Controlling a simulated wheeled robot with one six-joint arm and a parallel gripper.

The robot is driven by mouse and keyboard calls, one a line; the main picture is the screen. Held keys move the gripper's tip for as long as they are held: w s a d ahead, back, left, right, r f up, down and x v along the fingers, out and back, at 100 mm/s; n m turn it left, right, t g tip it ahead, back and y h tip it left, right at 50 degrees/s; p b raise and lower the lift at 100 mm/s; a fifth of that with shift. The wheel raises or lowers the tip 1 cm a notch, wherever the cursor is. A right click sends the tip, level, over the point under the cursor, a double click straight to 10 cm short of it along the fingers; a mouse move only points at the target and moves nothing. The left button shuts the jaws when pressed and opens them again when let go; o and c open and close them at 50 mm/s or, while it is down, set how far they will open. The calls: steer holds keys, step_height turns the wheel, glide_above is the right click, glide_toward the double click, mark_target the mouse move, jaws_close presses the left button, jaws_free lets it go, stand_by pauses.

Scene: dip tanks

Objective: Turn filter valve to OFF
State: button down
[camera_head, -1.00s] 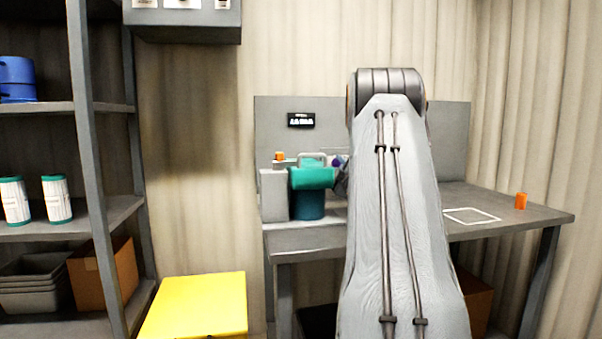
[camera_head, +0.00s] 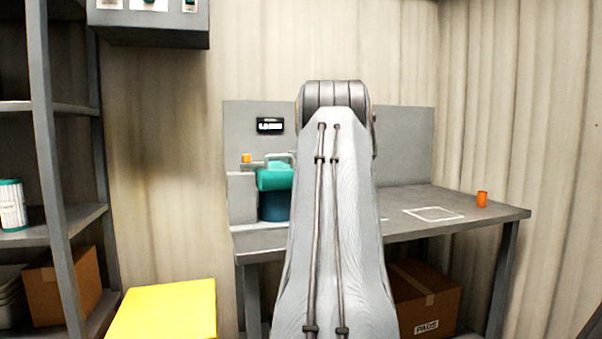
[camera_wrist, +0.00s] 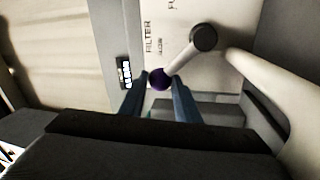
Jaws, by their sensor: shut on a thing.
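In the wrist view, the filter valve's pale lever (camera_wrist: 181,59) runs from a dark round hub (camera_wrist: 204,38) down and left to a purple knob (camera_wrist: 158,79). My gripper (camera_wrist: 161,84) has its two blue fingers on either side of the knob and is shut on it. The panel (camera_wrist: 178,22) behind the lever reads FILTER, with smaller print that I cannot read surely. In the head view, my arm hides the lever, knob and gripper. A teal housing (camera_head: 274,180) on a dark blue canister (camera_head: 274,207) shows just left of my arm.
A grey bench (camera_head: 400,203) stands against the wall, with a small display (camera_head: 269,125) on its back panel. An orange cylinder (camera_head: 482,199) and a white outlined square (camera_head: 433,214) are at the right. A yellow block (camera_head: 165,310) and shelving (camera_head: 75,218) stand at the left.

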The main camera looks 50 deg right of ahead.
steer(key=c, duration=1.4)
jaws_free()
steer(key=shift+s, duration=0.1)
steer(key=shift+o, duration=0.2)
steer(key=v, duration=0.7)
steer(key=shift+s+a+f, duration=0.15)
steer(key=shift+s+a, duration=0.05)
steer(key=shift+a, duration=0.05)
